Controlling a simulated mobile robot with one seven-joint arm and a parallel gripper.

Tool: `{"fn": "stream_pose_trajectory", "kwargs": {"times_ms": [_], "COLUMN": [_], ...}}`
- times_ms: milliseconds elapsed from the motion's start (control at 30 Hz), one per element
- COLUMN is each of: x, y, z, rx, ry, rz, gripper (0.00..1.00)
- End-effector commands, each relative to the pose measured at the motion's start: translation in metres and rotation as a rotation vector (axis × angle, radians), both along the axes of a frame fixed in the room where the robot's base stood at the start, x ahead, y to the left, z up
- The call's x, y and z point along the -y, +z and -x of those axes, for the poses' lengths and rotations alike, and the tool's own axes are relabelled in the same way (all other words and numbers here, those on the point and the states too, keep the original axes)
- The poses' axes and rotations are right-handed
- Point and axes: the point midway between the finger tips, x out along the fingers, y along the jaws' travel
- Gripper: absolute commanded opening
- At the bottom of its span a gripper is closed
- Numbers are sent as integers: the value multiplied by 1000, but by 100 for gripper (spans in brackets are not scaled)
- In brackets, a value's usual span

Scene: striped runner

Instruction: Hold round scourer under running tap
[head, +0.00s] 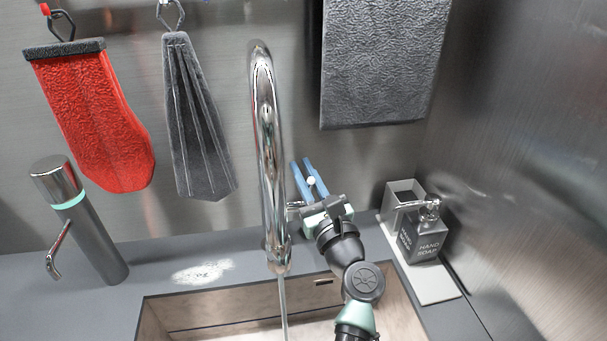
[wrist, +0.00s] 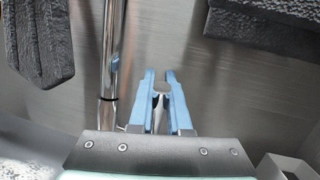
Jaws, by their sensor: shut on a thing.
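The chrome tap (head: 266,150) stands at the back of the sink (head: 150,318), and a thin stream of water (head: 283,308) runs from its spout. My gripper (head: 303,166) is right of the tap, its blue fingers closed around the pale knob-like end of the tap's lever (head: 311,181). The lever also shows between the fingers in the wrist view (wrist: 158,114). A flat, white, speckled patch, apparently the round scourer (head: 202,271), lies on the counter left of the tap, apart from my gripper. Its edge shows at the lower left of the wrist view (wrist: 18,170).
A soap bottle (head: 423,239) and grey holder (head: 403,190) stand on a tray (head: 440,287) at right. A dark dispenser (head: 85,230) stands at left. A red mitt (head: 100,120), grey cloth (head: 198,120) and grey towel (head: 380,65) hang behind.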

Motion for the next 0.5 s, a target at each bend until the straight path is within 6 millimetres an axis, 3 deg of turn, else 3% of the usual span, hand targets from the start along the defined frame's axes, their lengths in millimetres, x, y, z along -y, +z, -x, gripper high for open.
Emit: {"fn": "stream_pose_trajectory", "kwargs": {"times_ms": [67, 100, 233, 500], "x": [0, 0, 0, 0], "y": [0, 0, 0, 0], "z": [0, 0, 0, 0], "rx": [-1, -1, -1, -1], "ry": [-1, -1, 0, 0], "rz": [0, 0, 0, 0], "gripper": [0, 21, 44, 46]}}
